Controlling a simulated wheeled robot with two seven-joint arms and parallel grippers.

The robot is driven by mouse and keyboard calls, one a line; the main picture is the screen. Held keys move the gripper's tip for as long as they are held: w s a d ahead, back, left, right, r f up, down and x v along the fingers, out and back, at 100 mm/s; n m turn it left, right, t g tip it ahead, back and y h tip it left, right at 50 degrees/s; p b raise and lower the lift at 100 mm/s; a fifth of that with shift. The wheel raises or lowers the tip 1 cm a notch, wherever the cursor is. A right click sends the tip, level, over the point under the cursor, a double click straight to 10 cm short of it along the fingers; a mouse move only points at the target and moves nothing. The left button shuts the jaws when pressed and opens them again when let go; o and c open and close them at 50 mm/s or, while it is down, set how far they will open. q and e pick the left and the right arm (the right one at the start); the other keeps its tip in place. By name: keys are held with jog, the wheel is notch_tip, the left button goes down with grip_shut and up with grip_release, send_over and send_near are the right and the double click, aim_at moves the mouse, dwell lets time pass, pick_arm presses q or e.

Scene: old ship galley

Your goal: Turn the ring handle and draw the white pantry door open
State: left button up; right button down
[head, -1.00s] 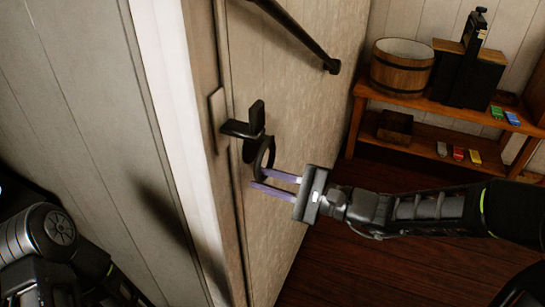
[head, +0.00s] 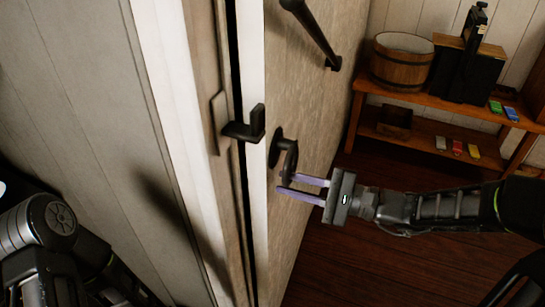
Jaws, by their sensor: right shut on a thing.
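The white pantry door (head: 310,110) stands slightly ajar in the head view, with a dark gap between its pale edge and the frame. The black ring handle (head: 290,158) sits on the door face, seen nearly edge-on. My right gripper (head: 300,188) is shut on the lower part of the ring handle, its two purple fingers reaching in from the right. A black latch catch (head: 246,126) is fixed at the door frame, apart from the handle. My left arm shows at the lower left, but its gripper is not in view.
A black bar (head: 312,34) is fixed across the upper door. To the right, a wooden shelf (head: 440,100) holds a wooden bucket (head: 401,64), a black box (head: 468,72) and small coloured items. Dark floor (head: 390,265) lies clear below my right arm.

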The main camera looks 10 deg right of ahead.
jog(key=shift+s+a+f, duration=0.1)
jog(key=shift+s+f, duration=0.1)
jog(key=shift+f, duration=0.1)
jog(key=shift+n+g+y, duration=0.4)
jog(key=shift+g, duration=0.3)
jog(key=p+v, duration=0.1)
jog(key=v, duration=0.4)
jog(key=shift+s+d, duration=0.1)
jog(key=shift+d, duration=0.2)
jog(key=shift+d+p, duration=0.1)
jog(key=shift+p, duration=0.25)
